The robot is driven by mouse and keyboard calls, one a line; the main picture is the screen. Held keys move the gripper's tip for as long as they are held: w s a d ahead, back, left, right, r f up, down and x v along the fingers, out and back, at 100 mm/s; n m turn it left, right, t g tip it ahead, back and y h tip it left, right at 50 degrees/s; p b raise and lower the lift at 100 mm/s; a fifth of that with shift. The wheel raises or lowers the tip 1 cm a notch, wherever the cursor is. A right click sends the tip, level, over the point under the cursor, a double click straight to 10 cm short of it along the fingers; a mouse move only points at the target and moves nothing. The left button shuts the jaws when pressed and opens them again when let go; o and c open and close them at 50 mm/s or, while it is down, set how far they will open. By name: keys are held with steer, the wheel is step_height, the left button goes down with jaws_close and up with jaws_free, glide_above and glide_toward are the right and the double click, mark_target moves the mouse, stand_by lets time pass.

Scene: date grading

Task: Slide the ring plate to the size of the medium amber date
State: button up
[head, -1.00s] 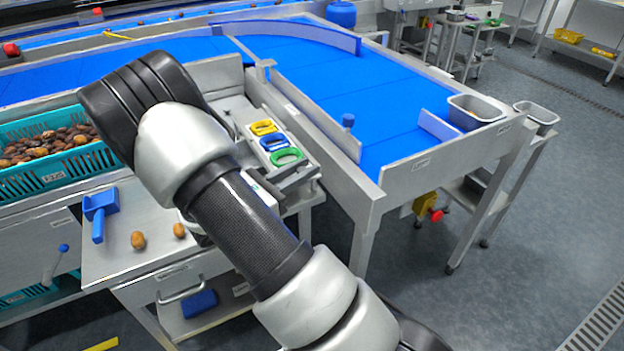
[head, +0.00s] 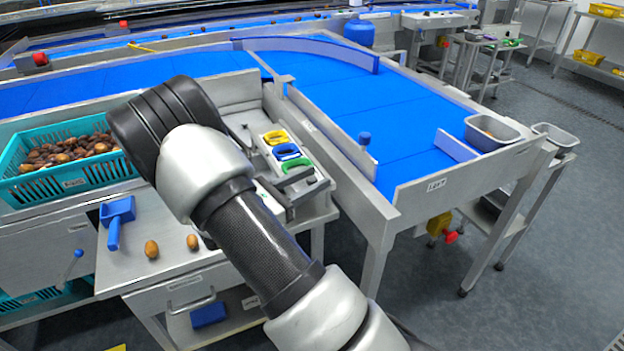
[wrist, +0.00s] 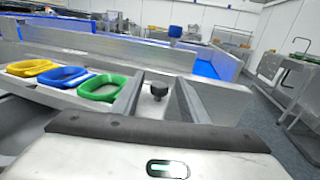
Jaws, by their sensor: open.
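The ring plate carries a yellow ring (head: 275,137), a blue ring (head: 286,151) and a green ring (head: 297,166) in a row on a grey stand. In the wrist view the yellow ring (wrist: 29,68), blue ring (wrist: 62,76) and green ring (wrist: 103,87) lie at the left. A black knob (wrist: 158,90) stands to the right of the green ring. My gripper (wrist: 160,84) is open, its two grey fingers either side of the knob in the picture; I cannot tell if they touch it. Two brown dates (head: 151,249) (head: 192,242) lie on the bench, apart.
A teal crate (head: 70,187) of dates stands at the left, with a blue scoop (head: 117,215) in front of it. A blue belt (head: 400,110) with metal side walls runs behind and right of the stand. A metal tray (head: 492,134) sits at its right end.

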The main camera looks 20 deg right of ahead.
steer(key=p+v, duration=0.1)
steer(key=v, duration=1.6)
steer(key=shift+p, duration=0.4)
steer(key=s+d+r+m+g+y, duration=0.2)
steer(key=s+d+r+m+y, duration=0.1)
steer(key=s+r+m+y, duration=0.5)
steer(key=s+d+r+m+g+y, duration=0.2)
steer(key=s+d+r+m+y, duration=0.3)
steer(key=s+m, duration=0.35)
steer(key=s+a+r+m+t+y+p, duration=0.2)
steer(key=r+p, duration=0.7)
steer(key=r, duration=0.3)
steer(key=s+a+r+m+t+y+p, duration=0.1)
steer(key=s+r+m+t+y+p, duration=0.1)
steer(key=r+p, duration=0.8)
step_height(320, 180, up, 2)
steer(key=shift+a+r+t, duration=0.2)
steer(key=shift+a+t, duration=0.2)
steer(key=shift+t, duration=0.1)
steer(key=shift+m, duration=0.25)
